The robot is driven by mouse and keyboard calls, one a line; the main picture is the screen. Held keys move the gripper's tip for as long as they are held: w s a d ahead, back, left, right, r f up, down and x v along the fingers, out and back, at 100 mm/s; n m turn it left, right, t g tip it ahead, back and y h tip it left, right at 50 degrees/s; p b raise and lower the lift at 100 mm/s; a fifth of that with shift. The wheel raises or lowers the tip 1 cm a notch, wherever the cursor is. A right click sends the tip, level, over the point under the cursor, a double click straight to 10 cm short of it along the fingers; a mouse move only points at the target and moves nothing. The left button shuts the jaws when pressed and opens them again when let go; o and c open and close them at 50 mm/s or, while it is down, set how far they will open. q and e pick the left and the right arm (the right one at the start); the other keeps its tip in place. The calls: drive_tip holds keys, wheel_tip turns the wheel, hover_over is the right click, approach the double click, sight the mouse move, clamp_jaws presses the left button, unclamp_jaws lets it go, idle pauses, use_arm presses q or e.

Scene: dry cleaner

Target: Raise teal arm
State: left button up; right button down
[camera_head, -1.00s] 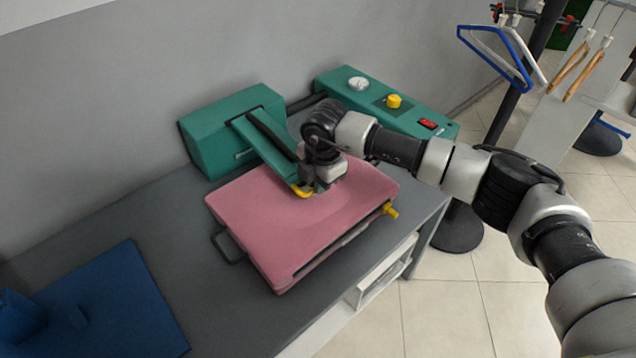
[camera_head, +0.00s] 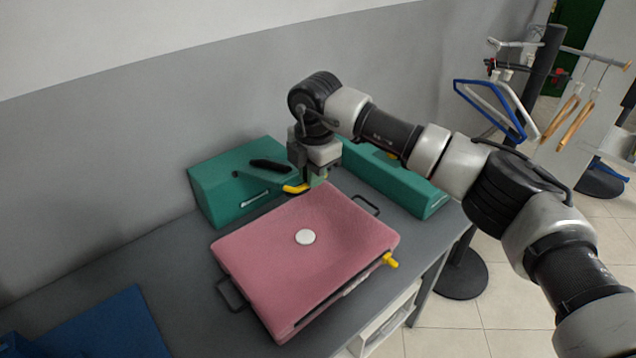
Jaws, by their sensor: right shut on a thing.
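The teal arm (camera_head: 262,178) rises from its teal housing (camera_head: 228,194) on the table and looks foreshortened, with a black strip on top. Its yellow handle (camera_head: 296,188) is at the front end. My right gripper (camera_head: 315,179) is shut at this end, and its fingers partly hide the hold. The arm's tip is above the back edge of the pink pad (camera_head: 345,223). A white disc (camera_head: 305,237) lies uncovered on the pad. My left gripper is not in view.
A teal control box (camera_head: 400,183) stands behind my right arm, partly hidden. The pad has black side handles and a yellow knob (camera_head: 390,260). A blue sheet (camera_head: 105,325) lies at the table's lower left. A hanger rack (camera_head: 535,90) stands at right.

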drive_tip(key=shift+w+a, duration=0.1)
drive_tip(key=shift+w, duration=0.05)
drive_tip(key=c, duration=1.5)
unclamp_jaws()
drive_tip(key=shift+o, duration=1.1)
drive_tip(key=shift+w+a+f, duration=0.15)
drive_tip(key=shift+w+a, duration=0.05)
drive_tip(key=shift+o, duration=0.7)
drive_tip(key=shift+w+a+f, duration=0.1)
drive_tip(key=shift+w+a, duration=0.05)
drive_tip(key=shift+w, duration=0.05)
drive_tip(key=shift+s, duration=0.1)
wheel_tip(320, 180, up, 11)
drive_tip(key=b, duration=0.2)
drive_tip(key=shift+s+d, duration=0.35)
